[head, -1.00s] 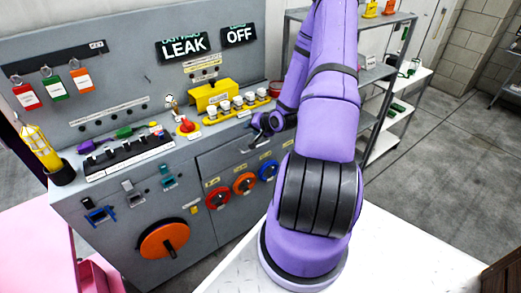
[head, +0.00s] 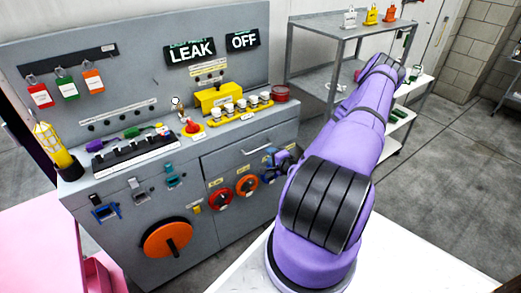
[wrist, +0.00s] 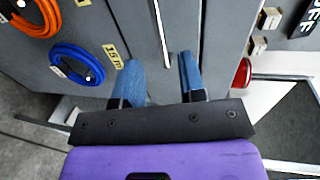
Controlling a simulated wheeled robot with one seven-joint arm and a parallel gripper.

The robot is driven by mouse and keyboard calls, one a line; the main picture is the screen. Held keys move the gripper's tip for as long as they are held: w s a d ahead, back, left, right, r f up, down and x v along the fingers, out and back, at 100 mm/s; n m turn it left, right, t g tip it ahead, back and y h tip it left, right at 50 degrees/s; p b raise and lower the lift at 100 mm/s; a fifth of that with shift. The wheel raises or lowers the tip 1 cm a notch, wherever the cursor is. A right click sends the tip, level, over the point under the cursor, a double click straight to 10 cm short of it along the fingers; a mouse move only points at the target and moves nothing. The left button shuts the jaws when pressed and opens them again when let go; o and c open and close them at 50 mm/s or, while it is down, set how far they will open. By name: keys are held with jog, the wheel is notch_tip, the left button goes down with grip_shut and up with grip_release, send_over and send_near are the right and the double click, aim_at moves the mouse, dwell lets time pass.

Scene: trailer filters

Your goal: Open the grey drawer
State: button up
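The grey drawer (head: 225,160) is in the front of the grey cabinet, below its top edge, and looks closed. Its thin metal bar handle (head: 257,149) shows in the head view. In the wrist view the handle (wrist: 161,30) runs down the picture across the drawer front (wrist: 182,25), its lower end near the gap between my fingertips. My gripper (head: 278,156) is at the drawer's right part. In the wrist view my gripper (wrist: 162,68) is open, with its blue fingers apart on either side of the handle's line. Whether the fingers touch anything, I cannot tell.
Red, orange and blue hose coils hang below the drawer; the orange coil (head: 246,185) is in the middle. A yellow box (head: 216,97) and a row of white-capped items stand on the cabinet top. A grey shelf (head: 345,30) stands behind my arm at the right.

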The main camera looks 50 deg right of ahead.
jog(key=x, duration=0.8)
jog(key=shift+w, duration=0.15)
jog(key=shift+c, duration=0.2)
grip_shut()
